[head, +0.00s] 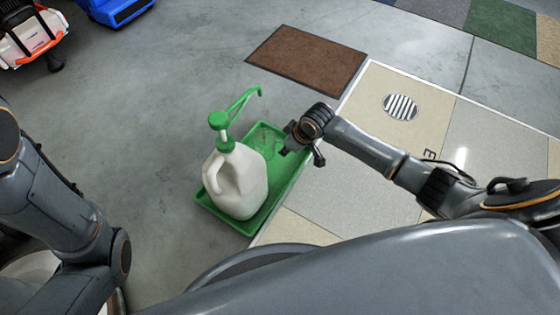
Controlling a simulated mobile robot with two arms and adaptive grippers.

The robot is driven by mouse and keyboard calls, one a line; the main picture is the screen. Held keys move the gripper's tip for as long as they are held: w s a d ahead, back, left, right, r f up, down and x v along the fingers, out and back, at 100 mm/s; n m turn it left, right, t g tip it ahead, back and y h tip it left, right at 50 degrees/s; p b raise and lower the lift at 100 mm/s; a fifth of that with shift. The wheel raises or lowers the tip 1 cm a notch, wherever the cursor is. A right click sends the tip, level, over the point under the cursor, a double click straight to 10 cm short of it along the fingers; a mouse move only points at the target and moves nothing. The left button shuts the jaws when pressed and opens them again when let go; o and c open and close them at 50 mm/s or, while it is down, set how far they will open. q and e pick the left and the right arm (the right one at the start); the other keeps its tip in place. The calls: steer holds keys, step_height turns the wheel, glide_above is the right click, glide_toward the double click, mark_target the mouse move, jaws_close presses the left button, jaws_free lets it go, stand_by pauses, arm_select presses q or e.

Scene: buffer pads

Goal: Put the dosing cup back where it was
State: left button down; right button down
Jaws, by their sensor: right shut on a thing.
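A clear dosing cup (266,138), see-through against the green, shows at the far end of the green tray (283,187). My right gripper (287,143) reaches in from the right and is shut on the side of the cup. I cannot tell whether the cup's base touches the tray. A white jug (237,184) with a green pump (222,125) stands upright on the tray, nearer to me than the cup. My left arm shows at the left, but its gripper is not in view.
The tray lies on the floor beside pale floor panels (350,185). A brown mat (307,60) lies beyond it, and a round drain grate (400,107) is to the right. An orange and white object (32,38) is at the upper left. Grey floor left of the tray is clear.

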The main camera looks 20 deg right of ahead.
step_height(320, 180, down, 6)
steer(key=b, duration=0.3)
steer(key=shift+r+b, duration=0.15)
steer(key=shift+b, duration=0.25)
steer(key=shift+r, duration=0.1)
steer(key=c, duration=1.4)
jaws_free()
